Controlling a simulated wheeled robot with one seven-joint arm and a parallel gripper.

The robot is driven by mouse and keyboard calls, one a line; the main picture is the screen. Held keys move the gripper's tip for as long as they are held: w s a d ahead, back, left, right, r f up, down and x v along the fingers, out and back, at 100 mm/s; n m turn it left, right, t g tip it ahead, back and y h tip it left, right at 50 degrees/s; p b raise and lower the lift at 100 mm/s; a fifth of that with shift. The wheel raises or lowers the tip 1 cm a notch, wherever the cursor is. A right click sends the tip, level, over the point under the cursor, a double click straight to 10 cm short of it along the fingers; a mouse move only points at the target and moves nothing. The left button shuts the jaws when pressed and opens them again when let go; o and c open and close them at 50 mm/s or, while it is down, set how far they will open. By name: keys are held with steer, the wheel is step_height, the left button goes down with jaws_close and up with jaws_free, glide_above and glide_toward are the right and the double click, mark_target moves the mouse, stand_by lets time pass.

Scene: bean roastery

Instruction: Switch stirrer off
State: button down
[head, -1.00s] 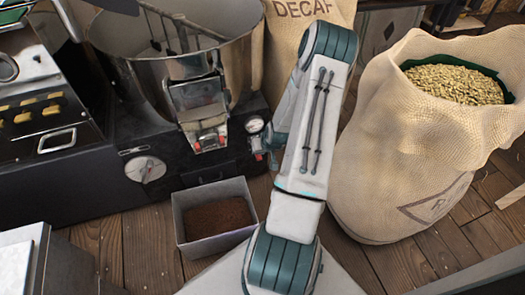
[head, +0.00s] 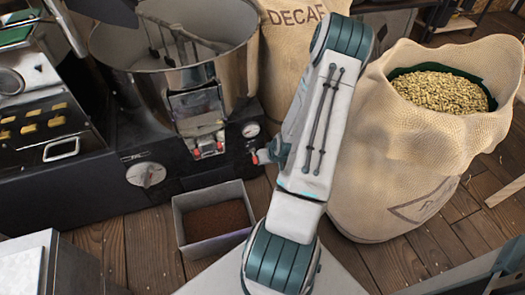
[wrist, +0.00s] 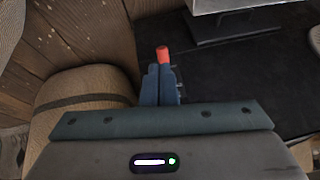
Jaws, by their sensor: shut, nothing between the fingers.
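The stirrer's paddle arms (head: 180,40) stand in the round steel drum (head: 240,75) of the roaster in the head view. A round pale knob (head: 146,174) is on the black front panel below the drum. A small red-tipped part (head: 262,156) shows at the panel's right end, below a gauge. My gripper (wrist: 160,72) is shut in the wrist view, its dark blue fingers together. A red tip (wrist: 163,54) shows just past the fingertips; I cannot tell whether they touch it. In the head view my arm hides most of the gripper.
A grey bin (head: 214,245) with dark grounds stands on the floor before the machine. A sack of green beans (head: 410,150) is close at the right of my arm. A DECAF sack (head: 285,60) stands behind. Plank floor (head: 150,250) is bare beside the bin.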

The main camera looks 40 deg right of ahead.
steer(key=shift+s+a+r+p, duration=0.1)
steer(key=shift+s+r, duration=0.1)
steer(key=shift+s, duration=0.5)
steer(key=shift+s+a+r+p, duration=0.1)
steer(key=shift+s+r+p, duration=0.1)
steer(key=shift+s, duration=0.5)
steer(key=shift+s+a+r+p, duration=0.1)
steer(key=shift+s+r, duration=0.1)
steer(key=shift+s, duration=0.5)
steer(key=w+a+r+n+g+p, duration=0.1)
steer(key=a+r+p, duration=0.3)
steer(key=r, duration=0.8)
steer(key=w+a+r+n+h+p, duration=0.1)
steer(key=w+a+r+p, duration=0.1)
steer(key=r+p, duration=0.65)
steer(key=w+a+r+n+g+p, duration=0.1)
steer(key=a+r+p, duration=0.2)
steer(key=r, duration=1.2)
steer(key=s+a+r+p, duration=0.3)
steer(key=a+r+p, duration=0.1)
steer(key=r, duration=0.5)
steer(key=s+a+r+n+y+p, duration=0.1)
steer(key=s+a+r+p, duration=0.2)
steer(key=a+r, duration=0.3)
steer(key=s+a+r+p, duration=0.4)
steer(key=a+r+p, duration=0.1)
steer(key=r, duration=0.8)
steer(key=shift+a+r+p, duration=0.15)
steer(key=shift+a+p, duration=0.05)
steer(key=shift+p, duration=0.3)
